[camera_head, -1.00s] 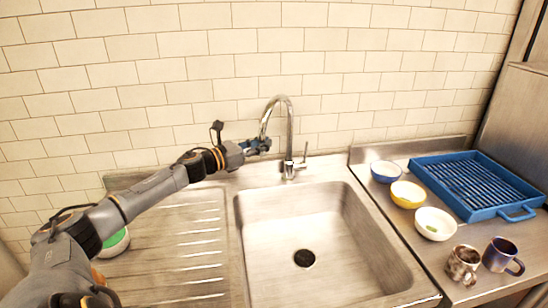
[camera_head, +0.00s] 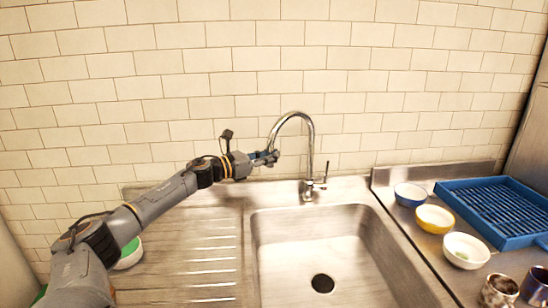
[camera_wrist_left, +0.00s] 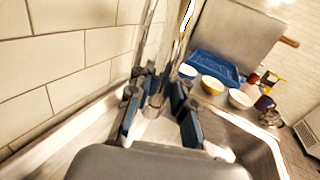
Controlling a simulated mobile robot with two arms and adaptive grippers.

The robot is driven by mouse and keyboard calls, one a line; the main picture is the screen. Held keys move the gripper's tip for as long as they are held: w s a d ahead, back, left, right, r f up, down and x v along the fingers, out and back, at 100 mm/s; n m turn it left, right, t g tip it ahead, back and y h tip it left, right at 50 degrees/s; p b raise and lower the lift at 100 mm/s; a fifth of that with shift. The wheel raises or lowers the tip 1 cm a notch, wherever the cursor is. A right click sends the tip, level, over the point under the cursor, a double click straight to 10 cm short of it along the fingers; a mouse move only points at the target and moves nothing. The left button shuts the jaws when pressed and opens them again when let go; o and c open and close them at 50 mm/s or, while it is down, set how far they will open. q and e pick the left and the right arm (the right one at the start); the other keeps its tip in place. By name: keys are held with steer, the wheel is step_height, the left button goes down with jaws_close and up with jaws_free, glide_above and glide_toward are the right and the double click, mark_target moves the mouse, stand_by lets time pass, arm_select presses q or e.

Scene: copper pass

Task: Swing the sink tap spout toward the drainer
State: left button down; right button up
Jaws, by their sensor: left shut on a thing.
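The chrome tap (camera_head: 311,150) stands upright behind the sink, with a small lever at its base. Its gooseneck spout arches to the left, toward the ridged metal drainer (camera_head: 215,240), and its tip end is at my left gripper. My left gripper (camera_head: 268,158) is shut on the spout near its tip, with the arm reaching in from the left across the drainer. In the left wrist view the two fingers of the gripper (camera_wrist_left: 160,110) sit around the shiny tube, which runs out at the top. My right gripper is not in view.
The empty sink basin (camera_head: 270,255) has a dark drain (camera_head: 322,283). On the right counter are a blue rack (camera_head: 500,207), blue, yellow and white bowls, and mugs. A green-and-white bowl (camera_head: 130,258) lies behind my arm at left. The tiled wall stands close behind the tap.

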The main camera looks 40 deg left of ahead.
arm_select(q)
steer(key=c, duration=1.5)
jaws_free()
steer(key=shift+s+a+f, duration=0.1)
steer(key=shift+a+f, duration=0.05)
steer(key=shift+f, duration=0.2)
steer(key=shift+c, duration=0.2)
steer(key=o, duration=0.3)
steer(key=shift+s+a+r, duration=0.1)
steer(key=shift+s+a, duration=0.05)
steer(key=shift+s, duration=0.1)
steer(key=shift+o, duration=0.2)
steer(key=shift+s+a+r, duration=0.15)
steer(key=shift+s+r, duration=0.05)
steer(key=shift+s, duration=0.05)
steer(key=shift+w+d, duration=0.2)
steer(key=shift+w, duration=0.05)
steer(key=v, duration=1.2)
steer(key=shift+s+a, duration=0.1)
steer(key=shift+s, duration=0.05)
